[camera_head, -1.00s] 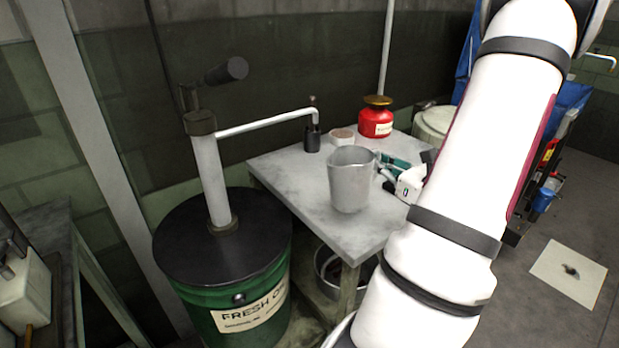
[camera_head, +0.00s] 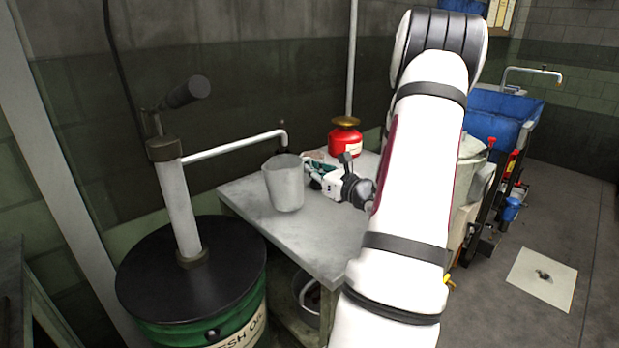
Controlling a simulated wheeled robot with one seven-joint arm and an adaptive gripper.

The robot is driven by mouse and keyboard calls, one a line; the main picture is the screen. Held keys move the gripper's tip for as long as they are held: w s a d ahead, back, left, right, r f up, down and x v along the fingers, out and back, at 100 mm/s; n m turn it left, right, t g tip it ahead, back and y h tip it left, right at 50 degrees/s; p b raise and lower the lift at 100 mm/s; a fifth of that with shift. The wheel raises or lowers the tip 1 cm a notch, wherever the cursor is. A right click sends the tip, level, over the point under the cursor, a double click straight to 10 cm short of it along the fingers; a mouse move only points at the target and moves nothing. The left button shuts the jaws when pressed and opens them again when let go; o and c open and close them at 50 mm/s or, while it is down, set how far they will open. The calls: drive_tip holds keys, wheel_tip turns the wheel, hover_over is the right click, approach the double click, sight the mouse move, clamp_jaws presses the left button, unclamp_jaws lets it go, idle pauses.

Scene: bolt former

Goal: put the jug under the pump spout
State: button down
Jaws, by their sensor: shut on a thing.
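The grey metal jug (camera_head: 284,186) is upright over the left part of the grey table top (camera_head: 335,236). I cannot tell whether its base touches the table. My gripper (camera_head: 313,178) is at the jug's right side and shut on it; its fingertips are partly hidden. The pump (camera_head: 178,205) stands on the black lid of a green oil drum (camera_head: 195,325). Its pale spout (camera_head: 235,147) reaches right and bends down at the tip, which shows just above the jug's rim. Whether the tip is directly over the opening or behind it is hard to tell.
A red can with a brass top (camera_head: 345,138) stands at the back of the table. A small pale object (camera_head: 313,155) lies behind my gripper. Blue bins (camera_head: 500,115) are at the right. The table's front left is clear. The pump handle (camera_head: 188,91) sticks up.

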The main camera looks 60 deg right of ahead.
drive_tip(key=shift+f, duration=1)
drive_tip(key=shift+f+b, duration=0.2)
drive_tip(key=shift+b, duration=0.1)
drive_tip(key=c, duration=1.7)
unclamp_jaws()
drive_tip(key=shift+r, duration=0.25)
drive_tip(key=p+v, duration=0.1)
drive_tip(key=v, duration=1.1)
drive_tip(key=shift+f+p, duration=0.15)
drive_tip(key=shift+p, duration=0.25)
drive_tip(key=shift+s, duration=0.1)
